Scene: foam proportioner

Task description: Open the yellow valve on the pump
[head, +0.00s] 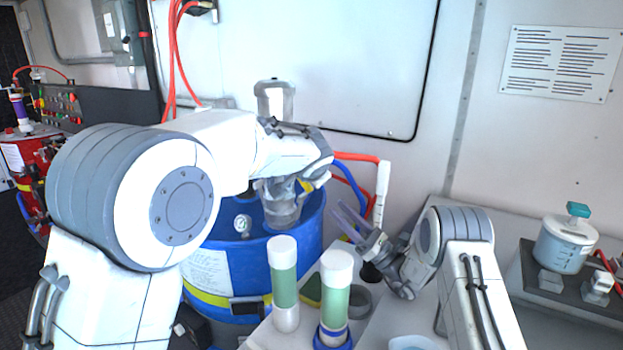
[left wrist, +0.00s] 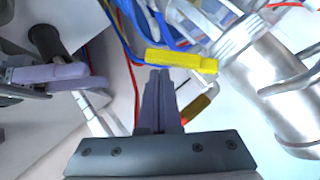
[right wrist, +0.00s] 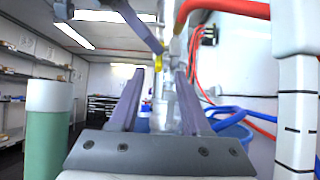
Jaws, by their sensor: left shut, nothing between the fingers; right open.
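The yellow valve (left wrist: 181,62) is a flat bar handle on the silver pump (left wrist: 278,90) in the left wrist view. A small yellow spot of it shows in the right wrist view (right wrist: 158,63). In the head view the pump (head: 284,208) stands in a blue drum, partly behind my left arm. My left gripper (left wrist: 161,72) is shut and empty, its tips close beside the yellow handle; I cannot tell whether they touch. My right gripper (head: 346,214) is open and empty, right of the drum. Its spread fingers also show in the right wrist view (right wrist: 157,75).
The blue drum (head: 306,232) holds the pump, with red and blue hoses around it. Two green-and-white cylinders (head: 283,270) (head: 335,298) stand on the counter in front of it. A white canister (head: 566,243) sits at the right. The wall is close behind.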

